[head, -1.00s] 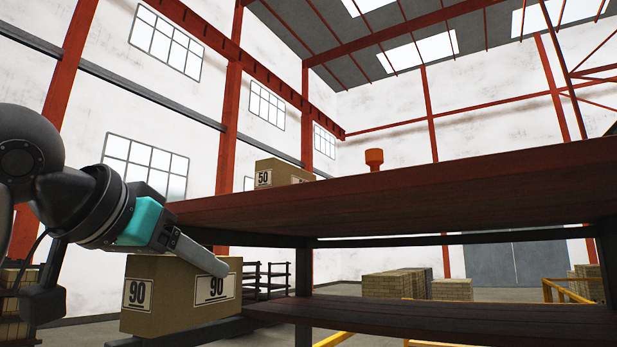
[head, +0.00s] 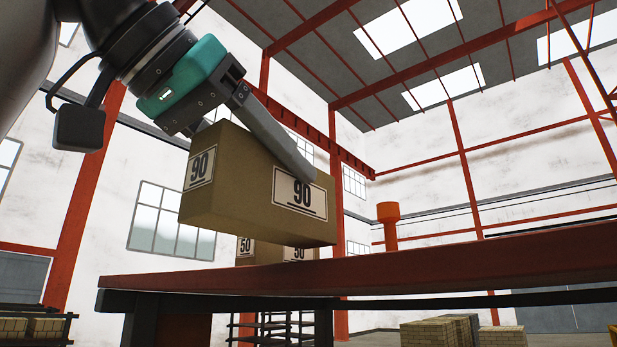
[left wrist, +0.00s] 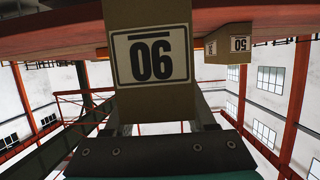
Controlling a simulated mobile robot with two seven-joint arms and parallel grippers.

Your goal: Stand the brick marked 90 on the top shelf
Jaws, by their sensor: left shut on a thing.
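The brick marked 90 (head: 235,200) is a tan block with white labels, held in the air and a little tilted in the head view. My left gripper (head: 285,150) is shut on it, with one finger along its label side. The brick also fills the upper middle of the left wrist view (left wrist: 150,20). The red top shelf (head: 400,276) runs across the lower head view, its edge just below the brick. I cannot tell whether the brick is over the shelf or in front of it. My right gripper is not in view.
A brick marked 50 (head: 262,253) stands on the shelf behind the held brick; it also shows in the left wrist view (left wrist: 228,46). An orange post-like object (head: 389,225) stands farther right.

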